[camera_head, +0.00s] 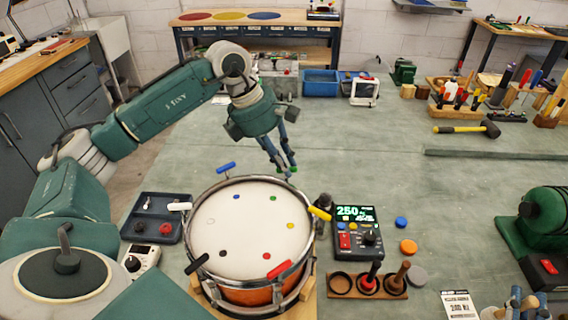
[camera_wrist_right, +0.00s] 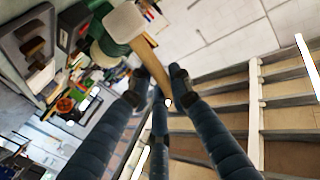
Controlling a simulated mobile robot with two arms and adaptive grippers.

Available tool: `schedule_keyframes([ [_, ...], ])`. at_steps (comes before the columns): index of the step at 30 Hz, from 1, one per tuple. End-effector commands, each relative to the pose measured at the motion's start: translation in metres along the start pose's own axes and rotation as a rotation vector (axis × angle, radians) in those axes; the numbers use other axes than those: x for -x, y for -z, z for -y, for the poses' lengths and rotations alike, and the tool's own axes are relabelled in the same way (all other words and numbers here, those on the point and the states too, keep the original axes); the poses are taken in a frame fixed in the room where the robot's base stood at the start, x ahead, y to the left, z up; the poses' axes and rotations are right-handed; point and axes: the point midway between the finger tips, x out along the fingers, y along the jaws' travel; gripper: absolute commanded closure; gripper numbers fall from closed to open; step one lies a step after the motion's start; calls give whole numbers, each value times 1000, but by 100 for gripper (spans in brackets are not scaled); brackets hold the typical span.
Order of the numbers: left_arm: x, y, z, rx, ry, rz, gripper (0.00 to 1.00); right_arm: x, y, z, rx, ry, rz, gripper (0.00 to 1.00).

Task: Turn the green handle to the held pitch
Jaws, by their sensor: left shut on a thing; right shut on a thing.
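A drum (camera_head: 250,225) with a white head stands on the bench, with coloured T-handles around its rim. My left gripper (camera_head: 284,168) is at the drum's far right edge, its fingers shut on the green handle (camera_head: 293,169), which is mostly hidden between them. My right gripper (camera_head: 520,301) shows partly at the bottom right corner. In the right wrist view, the right gripper (camera_wrist_right: 160,90) is shut on a mallet's wooden handle (camera_wrist_right: 148,60), with a pale head (camera_wrist_right: 124,22) beyond the fingers. The tuner box (camera_head: 358,236) has a lit green display that seems to read 250.
Blue (camera_head: 226,168), white (camera_head: 180,206), yellow (camera_head: 319,213), red (camera_head: 279,269) and black (camera_head: 197,263) handles ring the drum. A wooden rack (camera_head: 340,285), a small card (camera_head: 458,305) and loose discs (camera_head: 408,246) lie to the right.

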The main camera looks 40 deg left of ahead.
Motion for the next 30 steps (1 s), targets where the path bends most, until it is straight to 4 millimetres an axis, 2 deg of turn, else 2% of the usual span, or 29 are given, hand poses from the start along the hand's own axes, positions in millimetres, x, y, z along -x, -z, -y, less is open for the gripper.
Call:
schedule_keyframes([
  [15,1,-4,-4,-331,131,5,100,0,-1,0,0,0,-1,100],
  [30,2,-4,-4,-413,163,5,100,0,-1,0,0,0,-1,100],
])
